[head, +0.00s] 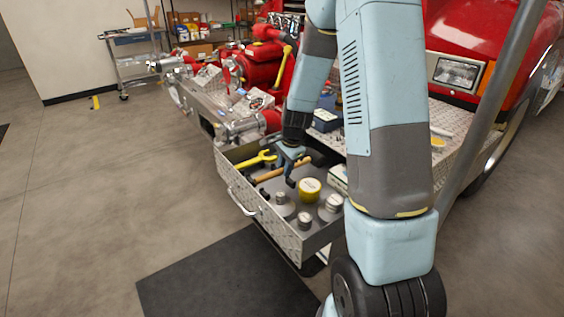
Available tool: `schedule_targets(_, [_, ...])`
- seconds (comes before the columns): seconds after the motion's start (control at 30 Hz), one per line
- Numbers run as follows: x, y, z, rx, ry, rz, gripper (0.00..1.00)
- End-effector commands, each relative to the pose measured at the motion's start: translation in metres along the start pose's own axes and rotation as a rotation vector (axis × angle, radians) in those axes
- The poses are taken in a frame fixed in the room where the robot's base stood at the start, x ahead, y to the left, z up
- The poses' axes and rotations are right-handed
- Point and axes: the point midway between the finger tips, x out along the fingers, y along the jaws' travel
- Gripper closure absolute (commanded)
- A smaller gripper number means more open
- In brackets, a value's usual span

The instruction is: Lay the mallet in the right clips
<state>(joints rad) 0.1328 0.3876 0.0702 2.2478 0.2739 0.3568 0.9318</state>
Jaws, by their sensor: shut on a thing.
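An open metal drawer (286,238) with diamond-plate sides stands in front of the truck's bumper. My gripper (290,180) reaches down into the drawer's back part and is shut on the mallet. The mallet's tan wooden handle (267,176) lies slantwise across the drawer, running up to the right past my fingers. The mallet's head is not clear at this size. I cannot tell whether the mallet touches the drawer's bottom. The right clips cannot be made out; my gripper and arm cover part of the drawer.
A yellow wrench (255,160) lies left of the mallet. A yellow round can (309,190) and several grey caps (304,220) stand in the drawer's front right. A red pump (262,68) is behind. A black mat (229,278) lies on the floor in front.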

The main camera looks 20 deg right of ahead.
Motion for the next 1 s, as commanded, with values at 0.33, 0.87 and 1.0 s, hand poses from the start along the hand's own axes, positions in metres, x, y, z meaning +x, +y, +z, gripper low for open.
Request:
schedule_targets(0.33, [0.027, 0.005, -0.001, -0.001, -0.001, 0.000, 1.00])
schedule_targets(0.87, [0.036, 0.006, -0.001, -0.002, 0.001, -0.002, 1.00])
schedule_targets(1.0, [0.036, 0.006, -0.001, -0.002, 0.001, -0.002, 1.00])
